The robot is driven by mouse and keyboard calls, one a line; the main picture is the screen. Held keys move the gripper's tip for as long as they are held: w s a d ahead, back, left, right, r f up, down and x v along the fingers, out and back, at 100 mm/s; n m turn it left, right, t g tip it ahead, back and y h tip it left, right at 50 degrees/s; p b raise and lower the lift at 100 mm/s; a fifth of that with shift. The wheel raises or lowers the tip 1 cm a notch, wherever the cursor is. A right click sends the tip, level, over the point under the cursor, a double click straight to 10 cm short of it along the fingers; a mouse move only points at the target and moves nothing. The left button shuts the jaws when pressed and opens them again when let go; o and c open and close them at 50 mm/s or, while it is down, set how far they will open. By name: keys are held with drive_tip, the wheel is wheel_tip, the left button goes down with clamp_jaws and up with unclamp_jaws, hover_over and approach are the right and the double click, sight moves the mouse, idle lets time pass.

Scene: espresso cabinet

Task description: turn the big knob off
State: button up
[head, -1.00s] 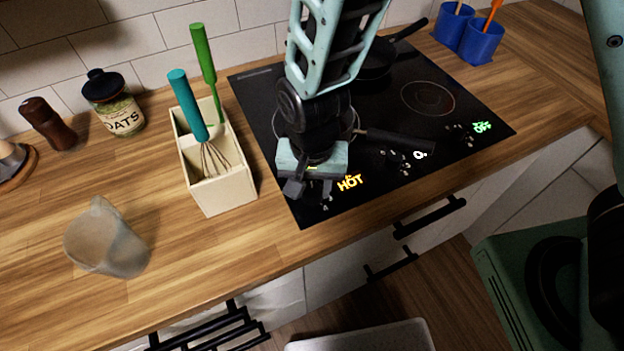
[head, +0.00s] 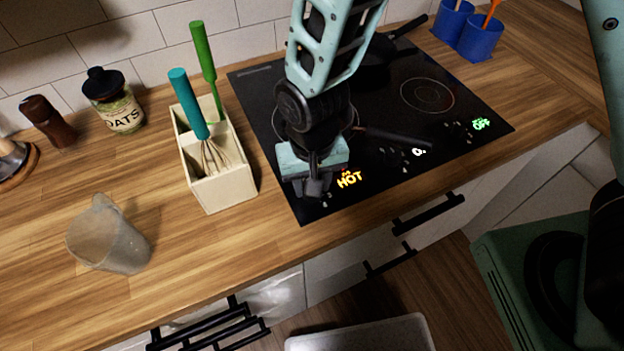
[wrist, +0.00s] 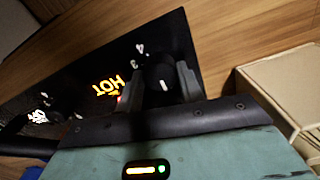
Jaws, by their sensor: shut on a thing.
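The big black knob (wrist: 161,72) shows in the wrist view between my two fingers, with a white mark on it and small white numerals beside it. It sits at the front left corner of the black cooktop (head: 335,205). My gripper (head: 314,188) is over that corner, and its fingers are closed on the knob, one on each side. In the head view the gripper hides the knob. An orange HOT display (head: 349,178) is lit beside it and also shows in the wrist view (wrist: 108,85).
A cream utensil box (head: 230,190) with a whisk stands left of the cooktop. A pan (head: 375,75) is at the back; a second dark handle (head: 395,138) lies over the cooktop. A green OFF display (head: 481,124) is at the right. A translucent jug (head: 108,240) stands at left.

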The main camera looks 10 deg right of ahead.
drive_tip(key=o, duration=1)
drive_tip(key=shift+r, duration=0.1)
wheel_tip(320, 180, up, 17)
drive_tip(key=shift+r+b, duration=0.15)
drive_tip(key=shift+b, duration=0.45)
drive_tip(key=s+d+n, duration=0.2)
drive_tip(key=s, duration=0.1)
drive_tip(key=s+d+n, duration=0.2)
drive_tip(key=s+d, duration=0.1)
drive_tip(key=s, duration=0.1)
drive_tip(key=s+d+n, duration=0.2)
drive_tip(key=s+d, duration=0.1)
drive_tip(key=s, duration=0.1)
drive_tip(key=shift+d+f+y, duration=0.1)
drive_tip(key=shift+f+y, duration=0.2)
drive_tip(key=shift+f, duration=0.05)
